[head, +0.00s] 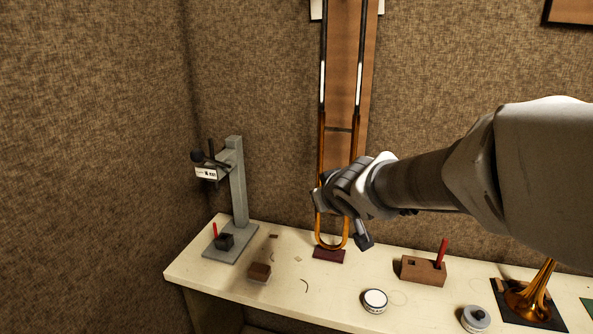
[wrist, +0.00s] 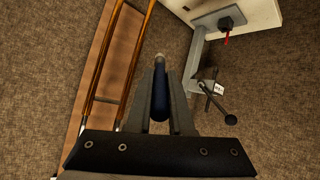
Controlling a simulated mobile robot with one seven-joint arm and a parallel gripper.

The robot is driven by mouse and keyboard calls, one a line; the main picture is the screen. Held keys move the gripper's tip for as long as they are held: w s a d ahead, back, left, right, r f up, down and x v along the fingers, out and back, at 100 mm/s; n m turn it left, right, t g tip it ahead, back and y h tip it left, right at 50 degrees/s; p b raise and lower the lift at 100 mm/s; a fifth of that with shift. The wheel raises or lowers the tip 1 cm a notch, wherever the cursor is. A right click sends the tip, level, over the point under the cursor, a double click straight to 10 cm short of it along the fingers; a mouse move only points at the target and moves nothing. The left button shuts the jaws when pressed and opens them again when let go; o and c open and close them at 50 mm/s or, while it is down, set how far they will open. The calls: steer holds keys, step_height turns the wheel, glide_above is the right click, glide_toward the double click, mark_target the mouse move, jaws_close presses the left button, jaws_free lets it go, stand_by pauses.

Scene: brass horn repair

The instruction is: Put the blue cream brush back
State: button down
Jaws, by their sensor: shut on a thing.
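In the wrist view my gripper (wrist: 160,115) is shut on the blue cream brush (wrist: 160,98). Its dark blue handle lies between the two fingers, and a narrow grey end points away from the camera. In the head view my gripper (head: 319,200) is in the air above the bench, in front of the trombone slide; the brush cannot be made out there. A wooden block (head: 423,273) on the bench holds a red-handled tool (head: 441,253) upright at its right, with a dark, empty-looking hole at its left.
The brass slide (head: 331,243) hangs on a wooden board with its bend near a dark red block. A grey stand (head: 239,185) is at the left. A white tin (head: 375,300), grey tin (head: 475,318), brown block (head: 260,271) and brass bell (head: 530,300) lie on the bench (head: 325,290).

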steer(key=d+f+n+y, duration=0.2)
steer(key=d+f, duration=0.1)
steer(key=f, duration=1)
steer(key=shift+d+f+g, duration=0.25)
steer(key=shift+d+g, duration=0.05)
steer(key=shift+d, duration=0.05)
steer(key=shift+r, duration=0.35)
steer(key=shift+r, duration=0.1)
